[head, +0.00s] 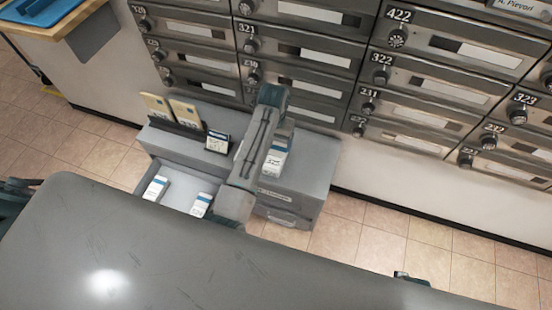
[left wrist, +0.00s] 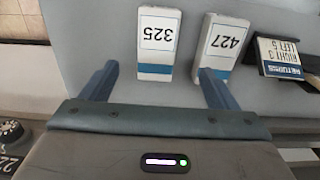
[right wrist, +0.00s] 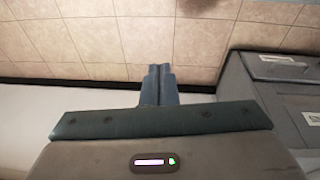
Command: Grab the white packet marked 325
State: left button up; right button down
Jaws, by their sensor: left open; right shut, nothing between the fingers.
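The white packet marked 325 (head: 275,161) lies on top of the grey cabinet, just right of my left arm in the head view. In the left wrist view the packet marked 325 (left wrist: 157,40), with a blue band, appears upside down. A similar packet marked 427 (left wrist: 219,45) lies beside it. My left gripper (left wrist: 158,70) is open and empty. The packet 325 lies ahead of the gap between its fingers, and one finger overlaps packet 427's near end. My right gripper (right wrist: 160,70) is shut and empty above the floor.
The grey cabinet (head: 318,165) has an open drawer (head: 180,194) with two white packets. A dark sign (head: 217,142) and a holder with tan envelopes (head: 185,113) stand on top. Mailboxes (head: 300,57) line the wall behind. A grey surface (head: 200,260) fills the foreground.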

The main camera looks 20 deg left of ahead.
aim_at(276, 156)
pick_arm(q)
jog(key=shift+w+d+f, duration=0.15)
jog(key=shift+f, duration=0.1)
notch_tip(276, 156, down, 6)
jog(key=shift+r+b, duration=0.1)
jog(key=shift+b, duration=0.35)
jog(key=f, duration=0.3)
jog(key=shift+w+f+b, duration=0.2)
jog(key=shift+f+b, duration=0.1)
jog(key=shift+f, duration=0.4)
jog(key=c, duration=1.1)
jog(key=shift+c, duration=0.2)
pick_arm(e)
jog(key=r, duration=0.2)
jog(key=w+r, duration=0.1)
jog(key=r, duration=0.1)
jog(key=shift+a+r, duration=0.1)
jog(key=shift+a, duration=0.1)
pick_arm(q)
jog(key=shift+r, duration=0.2)
